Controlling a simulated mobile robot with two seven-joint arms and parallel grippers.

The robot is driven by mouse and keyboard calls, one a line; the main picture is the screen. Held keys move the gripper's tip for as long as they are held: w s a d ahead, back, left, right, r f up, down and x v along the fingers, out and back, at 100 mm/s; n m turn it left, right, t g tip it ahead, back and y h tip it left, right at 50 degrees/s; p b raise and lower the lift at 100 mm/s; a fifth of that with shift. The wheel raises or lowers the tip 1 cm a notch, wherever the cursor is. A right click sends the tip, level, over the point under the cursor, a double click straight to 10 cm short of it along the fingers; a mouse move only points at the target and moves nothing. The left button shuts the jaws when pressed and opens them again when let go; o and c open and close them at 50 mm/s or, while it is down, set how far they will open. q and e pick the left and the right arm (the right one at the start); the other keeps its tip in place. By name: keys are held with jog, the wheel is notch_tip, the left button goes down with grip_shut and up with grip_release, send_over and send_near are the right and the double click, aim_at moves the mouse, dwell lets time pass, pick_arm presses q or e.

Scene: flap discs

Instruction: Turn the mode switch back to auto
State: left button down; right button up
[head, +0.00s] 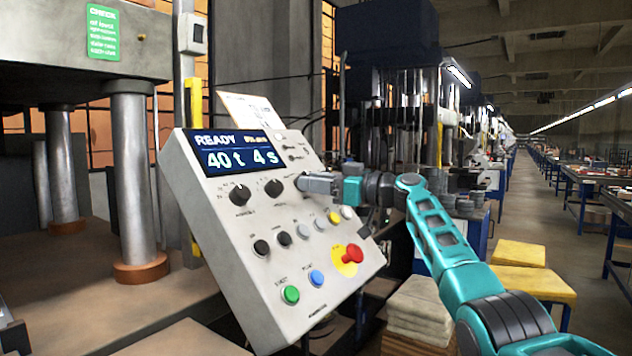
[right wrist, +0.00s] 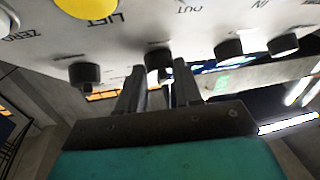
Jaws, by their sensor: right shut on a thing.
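The mode switch is most likely the black knob (right wrist: 158,58) between my right fingers in the right wrist view; its label and pointer cannot be read. My right gripper (head: 303,183) reaches the panel face from the right in the head view and hides this knob there. In the right wrist view the right gripper (right wrist: 158,82) has one finger on each side of the knob, shut on it. The grey control panel (head: 215,245) is tilted, and its blue display (head: 237,152) reads READY, 40 t, 4 s. My left gripper is not in view.
Two black dials (head: 239,195) sit left of the gripper. Below are several small buttons, a red emergency stop (head: 352,254), a green button (head: 290,294) and a blue button (head: 316,277). A press column (head: 132,180) stands left. Yellow-topped stools (head: 520,252) stand right.

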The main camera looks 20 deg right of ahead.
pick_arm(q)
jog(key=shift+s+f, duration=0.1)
pick_arm(e)
jog(key=o, duration=1)
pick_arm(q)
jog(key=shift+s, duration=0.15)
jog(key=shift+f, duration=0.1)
pick_arm(e)
jog(key=shift+s+d+f, duration=0.15)
jog(key=shift+s+d, duration=0.2)
jog(key=shift+d, duration=0.05)
pick_arm(q)
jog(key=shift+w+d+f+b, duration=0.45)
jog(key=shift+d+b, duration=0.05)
jog(key=shift+b, duration=0.75)
pick_arm(e)
jog(key=v, duration=1.2)
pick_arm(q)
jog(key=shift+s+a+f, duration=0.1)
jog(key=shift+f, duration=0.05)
